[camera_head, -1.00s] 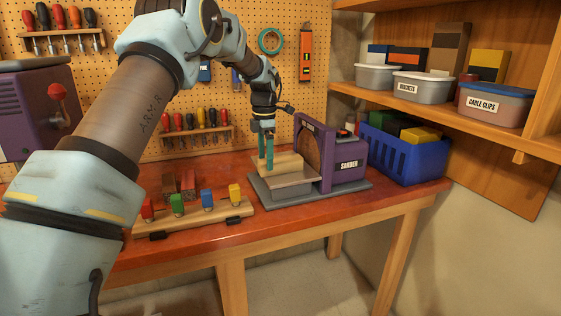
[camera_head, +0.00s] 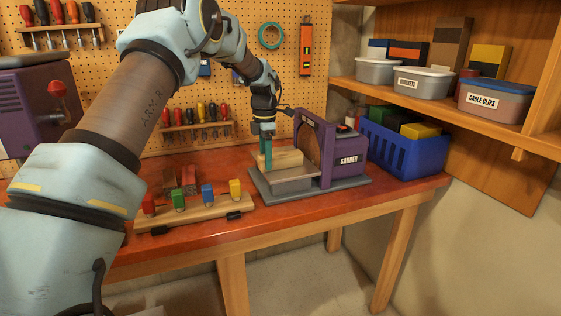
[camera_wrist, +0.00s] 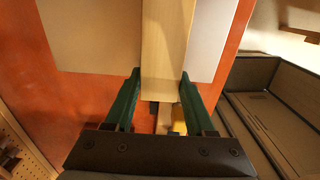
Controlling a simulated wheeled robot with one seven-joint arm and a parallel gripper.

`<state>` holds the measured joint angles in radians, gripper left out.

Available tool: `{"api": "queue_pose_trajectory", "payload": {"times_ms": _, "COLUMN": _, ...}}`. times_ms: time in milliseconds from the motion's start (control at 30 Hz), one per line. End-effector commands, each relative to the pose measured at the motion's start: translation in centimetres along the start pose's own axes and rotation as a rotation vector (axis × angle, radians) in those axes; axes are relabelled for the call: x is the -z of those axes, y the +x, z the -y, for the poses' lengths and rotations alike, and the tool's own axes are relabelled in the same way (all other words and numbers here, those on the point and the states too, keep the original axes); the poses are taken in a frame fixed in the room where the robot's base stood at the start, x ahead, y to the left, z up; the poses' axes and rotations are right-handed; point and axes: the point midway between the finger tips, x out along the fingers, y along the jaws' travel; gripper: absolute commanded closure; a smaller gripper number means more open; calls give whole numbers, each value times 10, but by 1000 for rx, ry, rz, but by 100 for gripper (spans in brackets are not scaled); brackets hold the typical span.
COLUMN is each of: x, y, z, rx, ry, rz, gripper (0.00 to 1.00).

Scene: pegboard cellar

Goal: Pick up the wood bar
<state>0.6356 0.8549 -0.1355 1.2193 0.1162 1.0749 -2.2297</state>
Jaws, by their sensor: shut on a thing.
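The wood bar (camera_head: 284,159), a pale straight block, lies level at the sander's grey table (camera_head: 295,185), left of the sander's disc. Whether it touches the table is hard to tell. My gripper (camera_head: 265,167) is at the bar's left part, its green fingers pointing down. In the wrist view, the wood bar (camera_wrist: 165,45) runs up the picture between the two fingers of my gripper (camera_wrist: 160,78), one on each side, and they are shut on it. The fingertips partly cover the bar's sides.
The purple sander (camera_head: 345,165) stands close right of the bar. A wooden rack (camera_head: 195,216) with coloured blocks is at the front left of the bench. A blue crate (camera_head: 408,155) stands at the right. Reddish bars (camera_head: 188,180) lie behind the rack. The bench front is clear.

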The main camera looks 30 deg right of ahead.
Motion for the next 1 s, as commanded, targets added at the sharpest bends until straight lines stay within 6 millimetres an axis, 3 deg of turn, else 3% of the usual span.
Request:
{"api": "queue_pose_trajectory", "payload": {"times_ms": 33, "x": 0, "y": 0, "z": 0, "rx": 0, "ry": 0, "rz": 0, "gripper": 79}}
{"api": "queue_pose_trajectory", "payload": {"times_ms": 233, "x": 0, "y": 0, "z": 0, "rx": 0, "ry": 0, "rz": 0, "gripper": 100}}
{"api": "queue_pose_trajectory", "payload": {"times_ms": 633, "x": 0, "y": -5, "z": -1, "rx": -3, "ry": 0, "rz": 1, "gripper": 100}}
{"api": "queue_pose_trajectory", "payload": {"times_ms": 1000, "x": -1, "y": -71, "z": -1, "rx": -5, "ry": 1, "rz": 3, "gripper": 100}}
